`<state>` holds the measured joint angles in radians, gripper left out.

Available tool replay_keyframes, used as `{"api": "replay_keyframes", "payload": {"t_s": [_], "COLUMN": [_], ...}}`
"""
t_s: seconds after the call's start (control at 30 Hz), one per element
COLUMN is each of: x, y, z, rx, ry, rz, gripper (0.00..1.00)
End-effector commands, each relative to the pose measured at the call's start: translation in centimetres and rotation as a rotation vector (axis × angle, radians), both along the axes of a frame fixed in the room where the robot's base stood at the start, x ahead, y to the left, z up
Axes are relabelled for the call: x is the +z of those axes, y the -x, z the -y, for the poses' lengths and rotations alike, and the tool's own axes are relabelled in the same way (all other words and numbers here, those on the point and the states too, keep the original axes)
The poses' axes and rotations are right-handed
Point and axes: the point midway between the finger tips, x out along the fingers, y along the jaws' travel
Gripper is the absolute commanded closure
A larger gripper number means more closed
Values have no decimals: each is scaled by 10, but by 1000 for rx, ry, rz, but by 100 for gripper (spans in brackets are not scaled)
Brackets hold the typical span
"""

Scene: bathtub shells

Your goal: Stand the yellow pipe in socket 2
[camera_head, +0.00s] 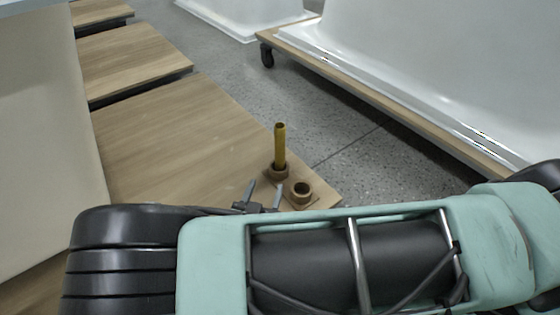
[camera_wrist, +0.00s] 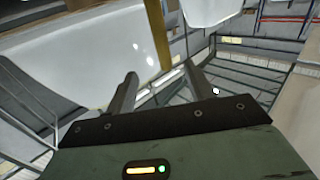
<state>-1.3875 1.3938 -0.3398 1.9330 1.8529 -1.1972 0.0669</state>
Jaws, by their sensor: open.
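The yellow pipe (camera_head: 280,147) stands upright in the farther of two brown sockets (camera_head: 277,174) near the corner of a wooden board. The nearer socket (camera_head: 301,192) is empty, with a dark round opening. I see no numbers on the sockets. My gripper (camera_head: 264,190) is open and empty, on the near left side of the pipe and apart from it. In the wrist view, the pipe (camera_wrist: 157,35) shows beyond the gap between my open fingertips (camera_wrist: 159,70). Its lower end is not clear there.
The wooden board (camera_head: 165,140) is clear to the left of the sockets. A beige panel (camera_head: 45,130) rises at the left. A white tub shell (camera_head: 450,70) on a wheeled wooden base stands at the right. Grey floor (camera_head: 330,120) lies between.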

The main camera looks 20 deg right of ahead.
Motion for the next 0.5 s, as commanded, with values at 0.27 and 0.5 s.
{"api": "replay_keyframes", "payload": {"t_s": [0.27,0.5], "x": [-4,-4], "y": [-40,-81], "z": [28,54], "rx": [-4,-5], "ry": [6,4], "rz": [7,6], "gripper": [47,47]}}
